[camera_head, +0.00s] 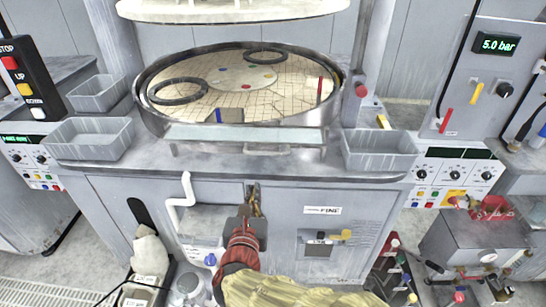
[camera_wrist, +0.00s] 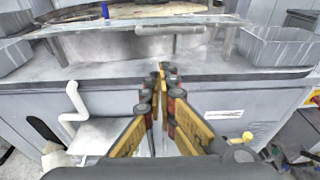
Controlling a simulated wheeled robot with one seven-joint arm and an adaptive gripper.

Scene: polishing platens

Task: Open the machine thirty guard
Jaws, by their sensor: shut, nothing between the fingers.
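A polishing machine with a round tiled platen (camera_head: 290,85) stands straight ahead. A low, pale see-through guard panel (camera_head: 248,134) runs along the platen's front edge, with a grey bar handle (camera_head: 240,150) on its front. In the wrist view the guard (camera_wrist: 110,24) crosses the top, and its handle (camera_wrist: 170,30) is beyond my fingertips. My gripper (camera_head: 253,190) is shut and empty, below the handle in the picture and apart from it, in front of the cabinet. In the wrist view its fingertips (camera_wrist: 163,70) meet at the centre. I read no "thirty" label.
Grey bins (camera_head: 380,152) (camera_head: 90,139) stand on the worktop either side of the platen. A white bent pipe (camera_head: 182,190) is on the cabinet front at left, and a yellow-handled valve (camera_head: 345,234) at right. A round pale cover (camera_head: 230,10) hangs above the platen.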

